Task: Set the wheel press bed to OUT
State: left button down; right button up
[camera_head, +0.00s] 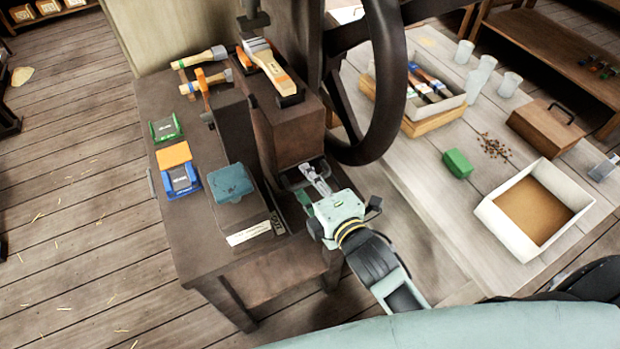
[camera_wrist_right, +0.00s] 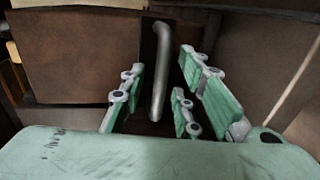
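The wheel press (camera_head: 285,125) stands on a dark workbench (camera_head: 215,262), with its large dark handwheel (camera_head: 392,80) at upper right. A grey metal bar handle (camera_head: 290,181) sits low on the press front. My right gripper (camera_head: 318,178) reaches this handle from the lower right. In the right wrist view, the handle (camera_wrist_right: 159,75) runs between the spread green-padded fingers of my right gripper (camera_wrist_right: 172,100), with gaps on both sides. The fingers are open. A pale label (camera_head: 252,232) is on the front near the handle; its text is too small to read. My left gripper is out of view.
Hammers (camera_head: 205,80), a green clamp-like block (camera_head: 166,128), a blue one (camera_head: 180,181) and an orange block (camera_head: 174,154) lie on the bench. The pale table (camera_head: 425,205) at right holds a white tray (camera_head: 490,213) and cups.

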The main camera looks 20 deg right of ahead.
grip_shut()
dwell(0.3)
dwell(0.4)
